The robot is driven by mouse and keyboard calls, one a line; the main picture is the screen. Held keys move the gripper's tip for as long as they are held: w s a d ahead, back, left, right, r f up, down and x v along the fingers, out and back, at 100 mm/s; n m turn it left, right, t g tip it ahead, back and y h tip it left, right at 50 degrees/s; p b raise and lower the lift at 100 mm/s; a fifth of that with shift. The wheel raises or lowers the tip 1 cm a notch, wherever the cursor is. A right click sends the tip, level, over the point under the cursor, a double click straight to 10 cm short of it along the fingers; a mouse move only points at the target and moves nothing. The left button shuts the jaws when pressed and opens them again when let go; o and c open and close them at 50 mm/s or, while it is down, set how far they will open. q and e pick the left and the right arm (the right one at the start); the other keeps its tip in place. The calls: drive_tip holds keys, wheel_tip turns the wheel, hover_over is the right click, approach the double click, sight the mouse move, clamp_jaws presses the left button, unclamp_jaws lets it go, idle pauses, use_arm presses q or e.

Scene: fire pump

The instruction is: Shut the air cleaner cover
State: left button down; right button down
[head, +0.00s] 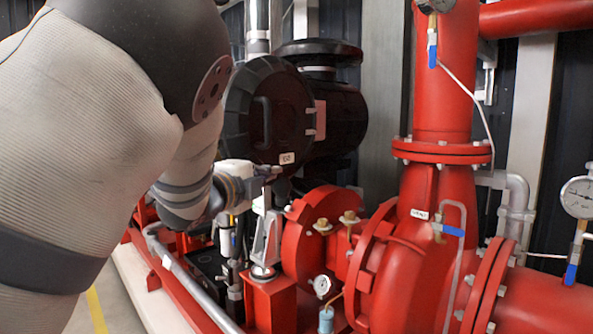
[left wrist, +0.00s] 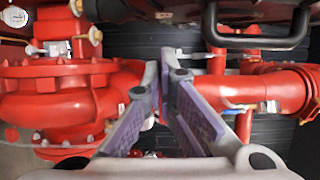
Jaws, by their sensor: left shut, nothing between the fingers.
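The air cleaner is a black drum (head: 340,115) at the upper middle of the head view. Its round black cover (head: 268,105) faces left and has a bar handle and pale hinge pieces at its right edge. I cannot tell how wide a gap there is between cover and drum. My left gripper (head: 272,172) is just below the cover's lower edge, partly hidden by its wrist. In the left wrist view its fingers (left wrist: 165,70) converge and hold nothing. A black edge with a handle, probably the cover, shows at the top right (left wrist: 255,38). My right gripper is not in view.
A large red pump (head: 395,265) and a red vertical pipe (head: 445,90) stand to the right of the air cleaner. A small pressure gauge (head: 322,286) is below the gripper. A grey pipe (head: 195,285) runs along the front. My left arm blocks the left side.

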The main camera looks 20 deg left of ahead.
use_arm(q)
drive_tip(key=w+a, duration=0.3)
drive_tip(key=shift+w+a, duration=0.15)
drive_tip(key=shift+a, duration=0.25)
drive_tip(key=shift+a, duration=0.1)
